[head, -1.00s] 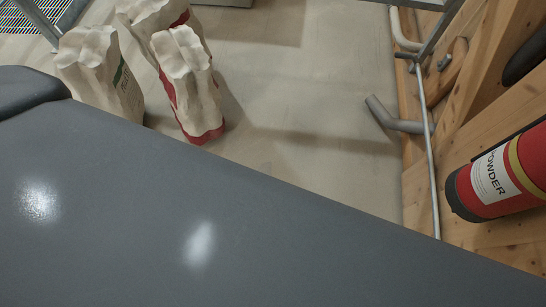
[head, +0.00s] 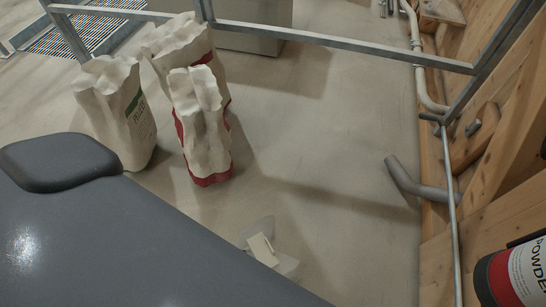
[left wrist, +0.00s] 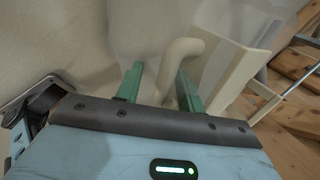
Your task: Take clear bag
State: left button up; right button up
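In the head view, three paper bags stand on the floor at the upper left: a white bag with a green stripe (head: 118,112), a white and red bag (head: 201,125) in front, and another white bag (head: 180,50) behind it. My right gripper is in neither view.
A small pale object (head: 262,248) lies on the floor by the dark grey surface (head: 100,240). A metal rail frame (head: 330,40) stands at the back. A wooden wall with pipes (head: 440,150) and a red powder extinguisher (head: 515,275) are at right. Middle floor is clear.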

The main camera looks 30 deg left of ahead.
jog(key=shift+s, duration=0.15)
pick_arm(q)
jog(key=shift+c, duration=1)
grip_shut()
notch_tip(320, 180, up, 4)
jog(key=p, duration=0.3)
jog(key=shift+f, duration=0.25)
notch_tip(320, 180, up, 2)
jog(key=shift+w+r+p, duration=0.1)
jog(key=shift+p, duration=1.15)
notch_tip(320, 180, up, 4)
jog(key=p, duration=0.3)
jog(key=shift+p, duration=0.35)
jog(key=shift+r, duration=0.2)
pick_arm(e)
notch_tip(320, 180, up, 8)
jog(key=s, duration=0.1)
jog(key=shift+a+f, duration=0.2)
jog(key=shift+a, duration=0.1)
